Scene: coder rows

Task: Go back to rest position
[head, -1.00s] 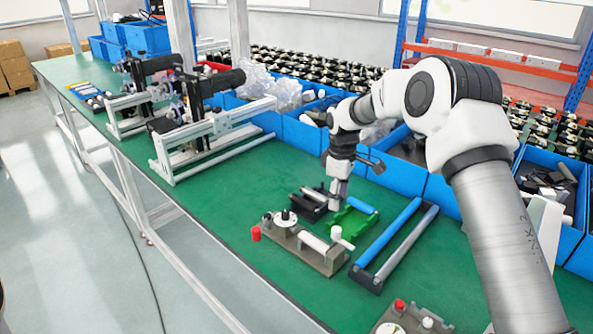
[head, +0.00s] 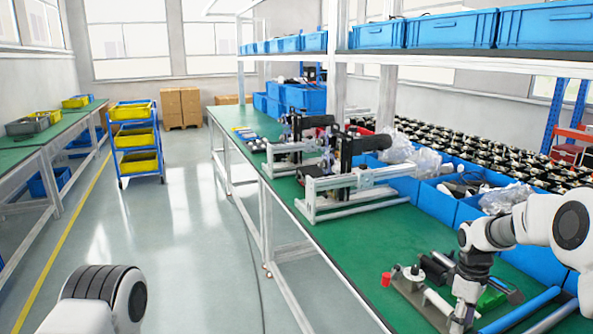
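My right arm comes in from the right edge over the green workbench (head: 350,262). My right gripper (head: 459,322) points down near the bottom edge, in front of a grey fixture (head: 418,298) and beside a green part (head: 490,300). Its fingers are small and partly cut off, so I cannot tell whether it is open or shut. A white and black part of my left arm shows at the bottom left. My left gripper is not in view.
A red cap (head: 386,279) and a blue bar (head: 522,308) lie on the bench near my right gripper. Metal frame fixtures (head: 345,190) and blue bins (head: 437,203) stand farther back. A blue trolley (head: 136,141) stands across the open floor.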

